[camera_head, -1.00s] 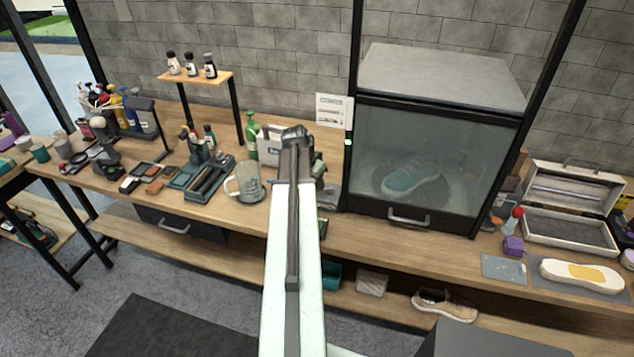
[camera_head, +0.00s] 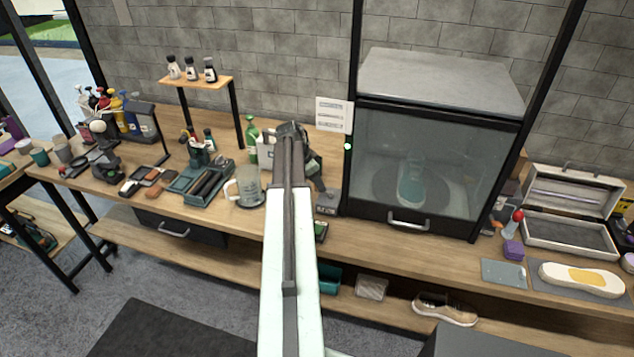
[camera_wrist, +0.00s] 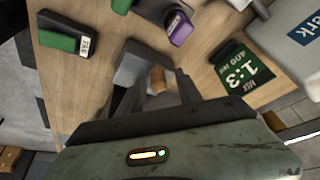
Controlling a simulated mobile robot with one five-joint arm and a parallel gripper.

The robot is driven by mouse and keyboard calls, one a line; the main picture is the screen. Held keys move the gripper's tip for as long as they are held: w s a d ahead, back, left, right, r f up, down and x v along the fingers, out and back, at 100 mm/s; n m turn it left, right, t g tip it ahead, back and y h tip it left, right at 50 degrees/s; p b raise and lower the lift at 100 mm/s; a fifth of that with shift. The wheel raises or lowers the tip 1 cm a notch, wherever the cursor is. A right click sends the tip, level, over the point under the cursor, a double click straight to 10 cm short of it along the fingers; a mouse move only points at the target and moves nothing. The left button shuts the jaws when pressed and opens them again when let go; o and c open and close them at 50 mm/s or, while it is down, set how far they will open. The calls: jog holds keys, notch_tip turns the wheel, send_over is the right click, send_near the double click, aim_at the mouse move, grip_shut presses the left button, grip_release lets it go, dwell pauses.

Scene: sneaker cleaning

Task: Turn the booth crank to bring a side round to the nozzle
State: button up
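The booth (camera_head: 438,80) stands on the bench with its glass front down. Through the glass, a teal sneaker (camera_head: 411,185) sits on a round turntable, its length running roughly front to back. The crank's grey base (camera_head: 326,206) is left of the booth in the head view. In the wrist view, my gripper (camera_wrist: 162,88) is around the crank's tan handle (camera_wrist: 158,78), one finger on each side, and appears shut on it. The nozzle cannot be made out. My arm hides part of the crank in the head view.
A clear jug (camera_head: 247,186) and a tool tray (camera_head: 203,184) are left of my arm. An open case (camera_head: 570,232) is right of the booth.

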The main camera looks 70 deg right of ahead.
jog(key=p+v, duration=0.7)
jog(key=shift+r, duration=0.35)
jog(key=shift+w+a, duration=0.1)
jog(key=shift+a, duration=0.05)
